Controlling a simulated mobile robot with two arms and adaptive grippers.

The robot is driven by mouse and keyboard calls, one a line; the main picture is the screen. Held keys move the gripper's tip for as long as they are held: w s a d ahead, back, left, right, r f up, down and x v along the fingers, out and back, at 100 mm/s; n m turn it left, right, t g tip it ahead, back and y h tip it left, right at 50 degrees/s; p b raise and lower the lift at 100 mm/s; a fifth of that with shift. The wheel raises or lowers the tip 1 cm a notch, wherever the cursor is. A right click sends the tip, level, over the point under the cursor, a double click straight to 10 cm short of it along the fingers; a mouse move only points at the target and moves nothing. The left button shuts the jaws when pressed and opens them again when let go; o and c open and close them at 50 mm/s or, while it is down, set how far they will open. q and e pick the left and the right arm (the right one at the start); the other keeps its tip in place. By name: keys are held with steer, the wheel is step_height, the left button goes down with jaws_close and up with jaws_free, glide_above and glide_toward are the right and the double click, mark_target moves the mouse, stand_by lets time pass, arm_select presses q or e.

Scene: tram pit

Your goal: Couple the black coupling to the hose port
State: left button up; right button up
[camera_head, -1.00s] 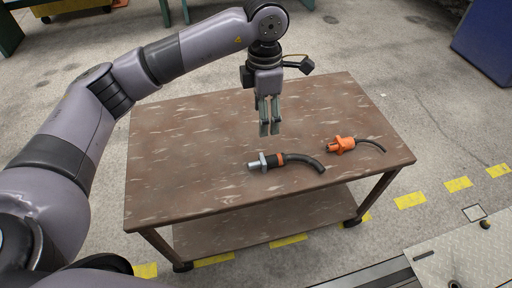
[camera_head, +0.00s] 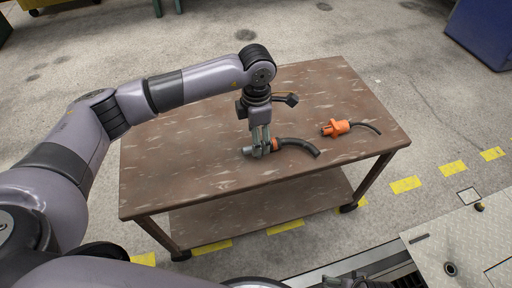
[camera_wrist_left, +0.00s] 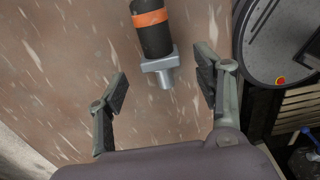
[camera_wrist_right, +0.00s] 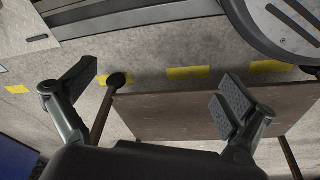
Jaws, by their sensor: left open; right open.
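The black coupling (camera_head: 291,142) lies on the brown table, with an orange band, a grey metal flange and nozzle at its left end, and a curved hose tail. In the left wrist view its black body (camera_wrist_left: 154,37) points toward me. My left gripper (camera_head: 261,150) is down at its metal end. In the left wrist view my left gripper (camera_wrist_left: 162,76) is open, its fingers on either side of the metal nozzle, with gaps on both sides. My right gripper (camera_wrist_right: 158,90) is open and empty, seen against the floor and table edge. I cannot make out the hose port for certain.
An orange connector (camera_head: 337,128) with a dark cable lies right of the coupling on the table (camera_head: 190,170). A metal plate (camera_head: 440,245) with round fittings is at the lower right. Yellow floor dashes (camera_head: 405,185) run past the table. The table's left half is clear.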

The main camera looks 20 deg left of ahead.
arm_select(q)
step_height(320, 180, down, 3)
steer(key=shift+s, duration=0.15)
steer(key=shift+f, duration=0.3)
steer(key=c, duration=1.3)
steer(key=shift+c, duration=0.2)
arm_select(e)
steer(key=shift+r, duration=0.7)
arm_select(q)
steer(key=shift+r, duration=0.2)
arm_select(e)
steer(key=shift+w, duration=0.1)
